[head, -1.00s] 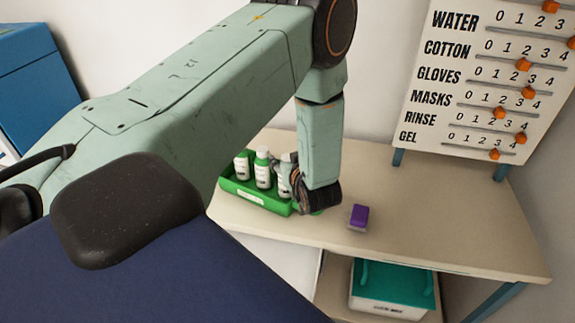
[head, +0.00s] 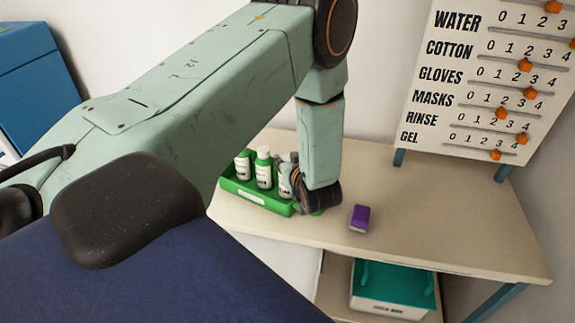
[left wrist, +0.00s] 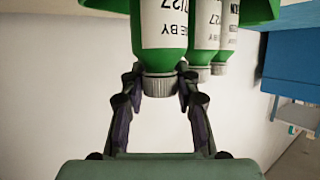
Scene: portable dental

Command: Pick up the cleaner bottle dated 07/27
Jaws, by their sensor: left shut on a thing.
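Several white bottles with green shoulders stand in a green tray (head: 278,207) on the table. My left gripper (head: 298,190) is at the tray's right end, against the rightmost bottle (head: 285,180). In the left wrist view, which looks upside down, my left gripper (left wrist: 158,95) has its fingers on both sides of the grey cap of the nearest bottle (left wrist: 163,30). Its label, inverted and cut off by the frame, reads "USE BY" and an ending like "7/27". The gripper is shut on this bottle. My right gripper is out of view.
Two more bottles (head: 242,166) (head: 263,169) stand left of the gripper, close together. A purple block (head: 360,217) lies on the table to the right. A teal-lidded box (head: 395,290) is on the lower shelf.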

